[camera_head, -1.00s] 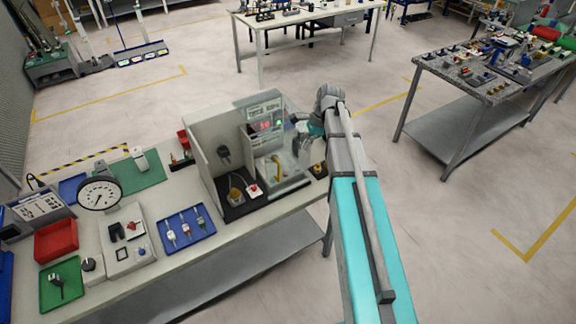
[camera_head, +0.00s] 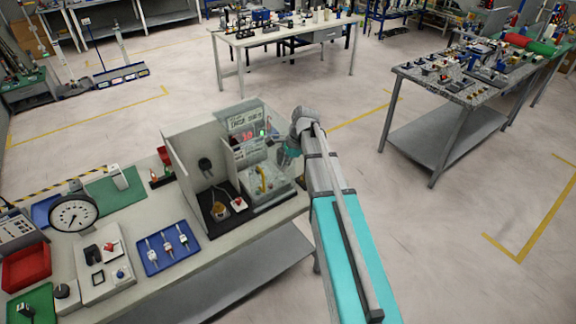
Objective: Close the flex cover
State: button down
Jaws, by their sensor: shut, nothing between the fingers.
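The walled test station (camera_head: 190,172) stands at the right end of the near bench, with pale grey walls and a display with red digits. A clear, see-through panel (camera_head: 272,199) shows at its right front side, and I take it to be the flex cover. Its hinge and exact angle are too small to make out. Inside is a pale fixture with a yellow part (camera_head: 262,180). My gripper (camera_head: 284,158) is shut and empty at the station's right side, close to the clear panel. My arm partly hides it, and I cannot tell whether it touches the panel.
Left of the station on the bench are a blue tray (camera_head: 168,248) with several small parts, a white switch box (camera_head: 103,263), a round dial gauge (camera_head: 73,213) and a red bin (camera_head: 26,267). A granite-topped table (camera_head: 440,85) stands right. The floor between is clear.

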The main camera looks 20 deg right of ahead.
jog(key=a+f+b, duration=0.3)
jog(key=a, duration=0.2)
jog(key=shift+s+a+f, duration=0.2)
jog(key=shift+s+f, duration=0.1)
jog(key=shift+s, duration=0.05)
dwell(0.7)
